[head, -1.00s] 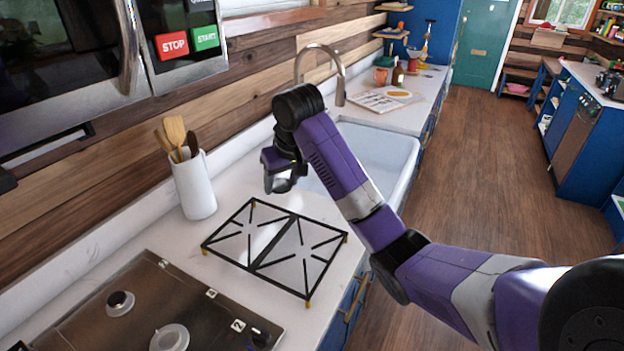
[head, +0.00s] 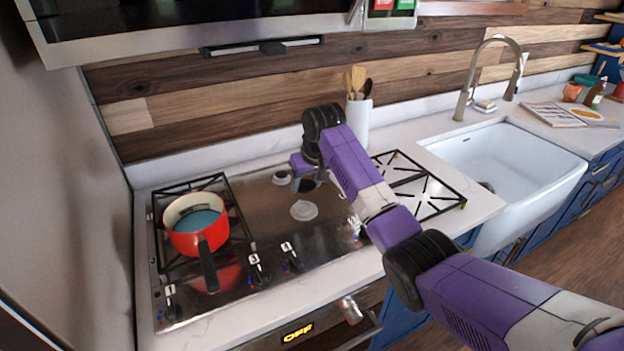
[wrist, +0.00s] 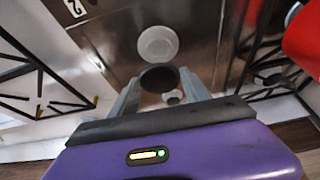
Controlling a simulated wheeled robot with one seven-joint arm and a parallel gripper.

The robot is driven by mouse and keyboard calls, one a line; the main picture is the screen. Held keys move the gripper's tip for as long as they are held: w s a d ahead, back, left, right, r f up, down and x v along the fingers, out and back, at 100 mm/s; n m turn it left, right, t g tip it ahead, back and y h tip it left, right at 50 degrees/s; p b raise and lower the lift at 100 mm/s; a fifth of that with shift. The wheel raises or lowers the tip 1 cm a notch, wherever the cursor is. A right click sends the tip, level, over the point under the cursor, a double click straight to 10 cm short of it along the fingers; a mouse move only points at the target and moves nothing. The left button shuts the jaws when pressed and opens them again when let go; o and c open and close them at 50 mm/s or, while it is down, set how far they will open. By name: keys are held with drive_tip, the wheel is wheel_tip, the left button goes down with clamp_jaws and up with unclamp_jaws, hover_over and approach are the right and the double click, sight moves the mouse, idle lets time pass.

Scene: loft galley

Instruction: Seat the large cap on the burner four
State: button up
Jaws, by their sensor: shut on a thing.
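My gripper (head: 308,178) is above the bare part of the cooktop (head: 255,210). Its fingers are shut on a dark round cap (wrist: 160,78), the large cap by its look. The cap also shows under the gripper in the head view (head: 309,187). A wide pale burner base (head: 303,210) lies uncapped toward the front and shows in the wrist view (wrist: 158,44). A smaller burner (head: 282,177) lies behind and shows partly between the fingers (wrist: 173,97). The cap is apart from both. I cannot tell for sure which burner is four.
A red pot (head: 196,228) stands on the left grate (head: 222,185), its handle pointing forward. A utensil crock (head: 357,120) stands behind my arm. The microwave (head: 200,35) hangs above.

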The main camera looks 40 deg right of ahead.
drive_tip(key=shift+a, duration=0.15)
drive_tip(key=shift+w+f, duration=0.15)
drive_tip(key=shift+w, duration=0.05)
drive_tip(key=shift+a+f+b, duration=0.1)
drive_tip(key=shift+f+b, duration=0.1)
drive_tip(key=shift+b, duration=0.1)
wheel_tip(320, 180, down, 4)
drive_tip(key=b, duration=0.4)
drive_tip(key=shift+f, duration=0.8)
drive_tip(key=shift+p, duration=0.55)
idle(0.3)
drive_tip(key=shift+f, duration=0.6)
idle(1.4)
drive_tip(key=o, duration=1.5)
